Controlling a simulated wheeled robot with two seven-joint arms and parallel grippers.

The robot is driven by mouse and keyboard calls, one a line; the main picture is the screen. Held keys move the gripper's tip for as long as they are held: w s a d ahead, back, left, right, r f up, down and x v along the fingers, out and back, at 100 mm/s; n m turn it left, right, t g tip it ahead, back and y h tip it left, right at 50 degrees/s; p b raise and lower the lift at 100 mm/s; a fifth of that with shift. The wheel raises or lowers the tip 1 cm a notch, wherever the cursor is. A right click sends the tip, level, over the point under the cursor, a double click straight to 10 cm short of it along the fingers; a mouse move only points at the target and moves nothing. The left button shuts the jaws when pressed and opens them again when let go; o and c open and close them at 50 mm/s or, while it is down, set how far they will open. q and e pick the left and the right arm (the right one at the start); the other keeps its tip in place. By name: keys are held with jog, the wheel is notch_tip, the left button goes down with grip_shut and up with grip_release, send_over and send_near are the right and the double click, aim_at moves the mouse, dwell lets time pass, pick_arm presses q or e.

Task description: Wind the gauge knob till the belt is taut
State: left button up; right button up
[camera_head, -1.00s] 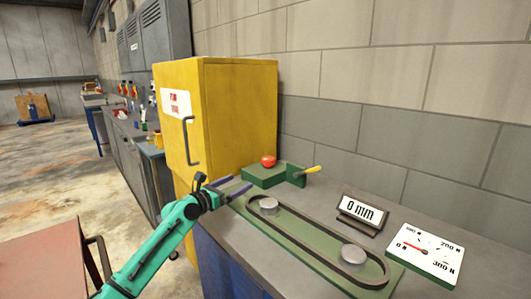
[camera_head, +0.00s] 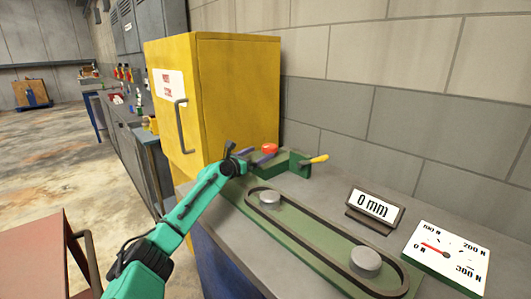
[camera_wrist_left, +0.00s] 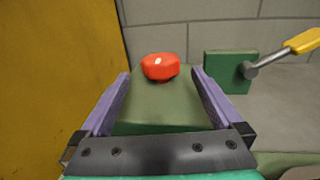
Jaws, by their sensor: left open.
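A red knob (camera_head: 270,148) sits on a green block (camera_head: 290,162) at the back of the bench. In the left wrist view the red knob (camera_wrist_left: 160,66) lies ahead, between the lines of the two purple fingers and just beyond their tips. My left gripper (camera_head: 256,156) is open and empty, over the block's near end. The dark belt (camera_head: 310,252) loops around two grey pulleys (camera_head: 269,199) on a green base. The dial gauge (camera_head: 447,256) has its red needle near 0 N. The display (camera_head: 373,207) reads 0 mm. My right gripper is not in view.
A yellow-handled lever (camera_head: 318,159) on a green bracket stands right of the knob. A yellow cabinet (camera_head: 225,100) stands close on the left. A grey block wall rises behind the bench (camera_head: 330,195).

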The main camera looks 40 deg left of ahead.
aim_at(264, 149)
pick_arm(q)
jog(key=w, duration=0.2)
jog(key=w+b, duration=0.1)
jog(key=shift+w+a+f, duration=0.15)
jog(key=shift+a, duration=0.1)
jog(key=shift+w+d, duration=0.15)
jog(key=shift+w, duration=0.3)
jog(key=c, duration=1.3)
jog(key=shift+a+r+b, duration=0.2)
jog(key=shift+a+b, duration=0.1)
jog(key=shift+b, duration=0.15)
jog(key=shift+c, duration=0.2)
jog(key=shift+s+a+r+m+h+b, duration=0.15)
jog(key=shift+m+h+b, duration=0.2)
jog(key=shift+b, duration=0.65)
jog(key=shift+m+h+b, duration=0.25)
jog(key=shift+h+b, duration=0.2)
jog(key=shift+h, duration=0.1)
